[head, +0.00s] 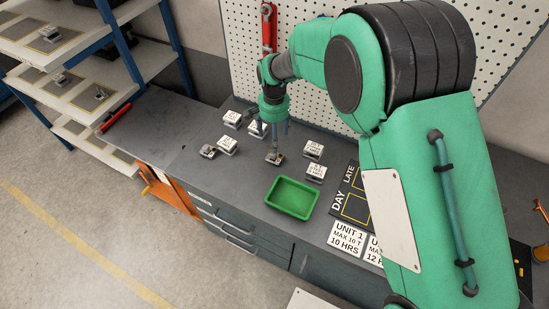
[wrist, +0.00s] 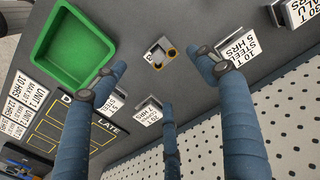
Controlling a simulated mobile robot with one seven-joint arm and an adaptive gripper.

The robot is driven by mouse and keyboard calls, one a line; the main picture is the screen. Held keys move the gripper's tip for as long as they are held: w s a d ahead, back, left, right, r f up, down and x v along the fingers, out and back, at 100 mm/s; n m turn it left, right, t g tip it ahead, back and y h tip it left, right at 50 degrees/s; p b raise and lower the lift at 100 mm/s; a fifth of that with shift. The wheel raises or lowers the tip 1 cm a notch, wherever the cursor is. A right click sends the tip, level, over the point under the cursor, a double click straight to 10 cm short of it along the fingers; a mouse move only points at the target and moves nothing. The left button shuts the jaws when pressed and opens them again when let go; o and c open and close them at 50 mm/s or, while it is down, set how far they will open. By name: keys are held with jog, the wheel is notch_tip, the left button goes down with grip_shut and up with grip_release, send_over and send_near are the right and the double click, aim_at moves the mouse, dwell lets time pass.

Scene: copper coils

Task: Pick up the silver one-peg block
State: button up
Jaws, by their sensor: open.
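A small silver block (head: 274,158) lies on the grey worktop, just below my gripper (head: 274,131) in the head view. In the wrist view the same block (wrist: 158,54) is between and beyond the spread fingers of my gripper (wrist: 162,75), with dark and orange round marks on it. I cannot tell its peg count for certain. My gripper is open, points down and holds nothing; the fingers appear apart from the block. Another silver block (head: 208,151) lies further left in the head view, and its pegs are too small to tell.
A green tray (head: 290,211) stands in front of the block. Several white-labelled blocks surround it, including one at the right (head: 313,150) and one at the left (head: 228,145). A black DAY/LATE board (head: 349,181) lies right. A pegboard (head: 320,50) rises behind.

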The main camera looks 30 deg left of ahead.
aim_at(275, 156)
jog(key=shift+f+b, duration=0.3)
jog(key=shift+f, duration=2.8)
jog(key=shift+f, duration=0.1)
jog(key=shift+w+f+b, duration=0.1)
jog(key=shift+f+b, duration=0.4)
jog(key=shift+f, duration=2.05)
jog(key=shift+r, duration=0.1)
jog(key=c, duration=1.7)
jog(key=shift+o, duration=0.2)
